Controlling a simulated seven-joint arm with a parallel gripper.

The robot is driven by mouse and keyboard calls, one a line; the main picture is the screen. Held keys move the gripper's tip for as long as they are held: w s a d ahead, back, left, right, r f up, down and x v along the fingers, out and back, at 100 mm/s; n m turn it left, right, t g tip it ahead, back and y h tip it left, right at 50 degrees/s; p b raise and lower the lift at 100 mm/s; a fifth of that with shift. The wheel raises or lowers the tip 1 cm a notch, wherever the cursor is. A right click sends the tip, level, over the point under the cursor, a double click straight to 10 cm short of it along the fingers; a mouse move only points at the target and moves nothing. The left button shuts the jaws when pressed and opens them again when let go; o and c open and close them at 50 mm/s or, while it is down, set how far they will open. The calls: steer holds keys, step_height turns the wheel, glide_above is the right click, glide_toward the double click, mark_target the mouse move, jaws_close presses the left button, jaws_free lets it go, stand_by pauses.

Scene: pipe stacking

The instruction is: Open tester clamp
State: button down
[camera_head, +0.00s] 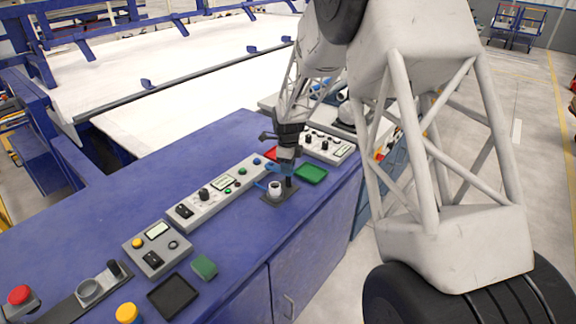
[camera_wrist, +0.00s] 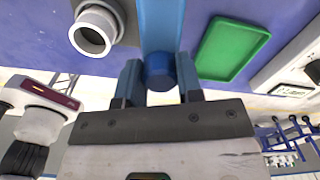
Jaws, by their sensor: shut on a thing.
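The tester clamp (camera_head: 277,196) stands on a dark base on the blue bench, with a short light grey pipe upright in it. In the wrist view the pipe's open end (camera_wrist: 94,30) is at the upper left. A blue clamp handle (camera_wrist: 158,45) runs down from the top edge to a round end between my fingers. My gripper (camera_wrist: 159,80) is shut on this blue handle. In the head view my gripper (camera_head: 285,168) is just above and behind the clamp, and its fingertips are hard to make out.
A green tray (camera_head: 311,174) lies close to the right of the clamp; it also shows in the wrist view (camera_wrist: 232,48). A grey control panel (camera_head: 222,186) is to the left. Bare blue bench (camera_head: 235,235) lies in front.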

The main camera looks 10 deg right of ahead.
steer(key=shift+m, duration=0.9)
steer(key=c, duration=0.8)
jaws_free()
steer(key=shift+r, duration=3.9)
